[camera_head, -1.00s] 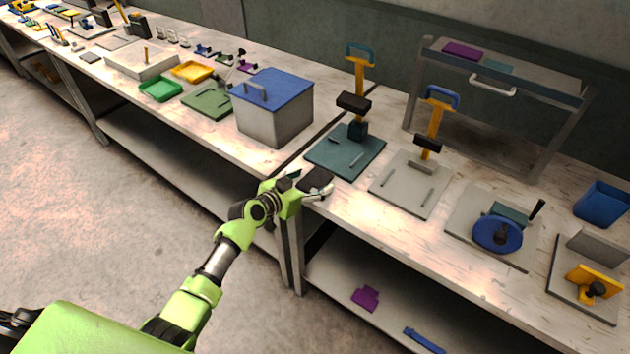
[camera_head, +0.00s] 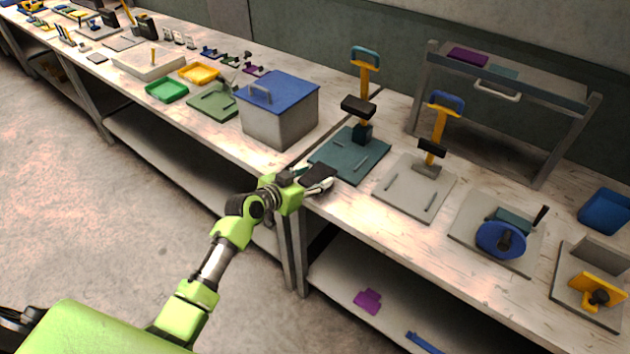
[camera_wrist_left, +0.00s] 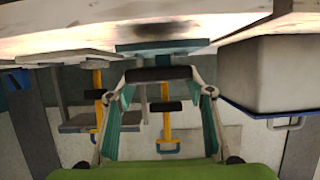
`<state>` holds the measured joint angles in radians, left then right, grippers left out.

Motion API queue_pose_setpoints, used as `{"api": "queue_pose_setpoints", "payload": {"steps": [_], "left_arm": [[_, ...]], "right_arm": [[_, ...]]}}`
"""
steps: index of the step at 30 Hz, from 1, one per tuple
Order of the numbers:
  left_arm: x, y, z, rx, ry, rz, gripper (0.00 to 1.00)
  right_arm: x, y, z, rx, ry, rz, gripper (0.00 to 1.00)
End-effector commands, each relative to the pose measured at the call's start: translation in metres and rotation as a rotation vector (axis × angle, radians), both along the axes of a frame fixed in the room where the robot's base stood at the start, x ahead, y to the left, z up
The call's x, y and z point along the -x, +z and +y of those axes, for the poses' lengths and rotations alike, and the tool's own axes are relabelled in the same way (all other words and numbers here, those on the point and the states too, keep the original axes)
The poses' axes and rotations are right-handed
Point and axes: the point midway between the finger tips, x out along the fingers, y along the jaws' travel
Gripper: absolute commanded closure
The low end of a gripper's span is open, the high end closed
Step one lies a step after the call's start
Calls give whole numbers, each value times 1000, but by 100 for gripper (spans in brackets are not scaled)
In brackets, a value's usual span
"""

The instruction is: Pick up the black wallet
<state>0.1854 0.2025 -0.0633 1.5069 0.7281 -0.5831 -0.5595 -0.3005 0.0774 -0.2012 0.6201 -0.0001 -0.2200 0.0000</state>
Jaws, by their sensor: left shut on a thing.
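The black wallet (camera_head: 319,175) is at the front edge of the bench, near the gap between two bench sections, in the head view. My left gripper (camera_head: 326,184) is shut on it. In the left wrist view, which shows the scene upside down, the wallet (camera_wrist_left: 158,73) appears as a dark bar between the two fingertips of my left gripper (camera_wrist_left: 159,88). It seems to be held a little above the bench top, but the exact gap is hard to tell. My right gripper is not in view.
Behind the wallet stands a teal-based press (camera_head: 350,155). A grey box with a blue lid (camera_head: 282,110) is to its left, and a grey-based press (camera_head: 414,187) to its right. A lower shelf (camera_head: 390,315) holds a purple piece (camera_head: 368,300). The floor in front is clear.

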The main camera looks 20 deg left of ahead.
Motion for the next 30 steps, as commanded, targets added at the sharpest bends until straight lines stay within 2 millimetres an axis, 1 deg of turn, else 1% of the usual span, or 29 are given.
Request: {"api": "queue_pose_setpoints", "payload": {"steps": [1,7,8,12,18,24,30], "left_arm": [[8,11,0,-2,-1,-6,78],[39,47,2,-2,0,-7,78],[47,46,2,-3,-1,-3,78],[75,58,3,-3,-1,-4,78],[105,73,4,-3,1,-3,78],[121,81,5,-1,1,-2,78],[126,83,6,-3,-3,-1,78]], "right_arm": [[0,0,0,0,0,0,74],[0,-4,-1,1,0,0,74],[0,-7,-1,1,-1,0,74],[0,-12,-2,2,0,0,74],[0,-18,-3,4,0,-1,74],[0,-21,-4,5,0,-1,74],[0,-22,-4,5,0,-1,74]]}}
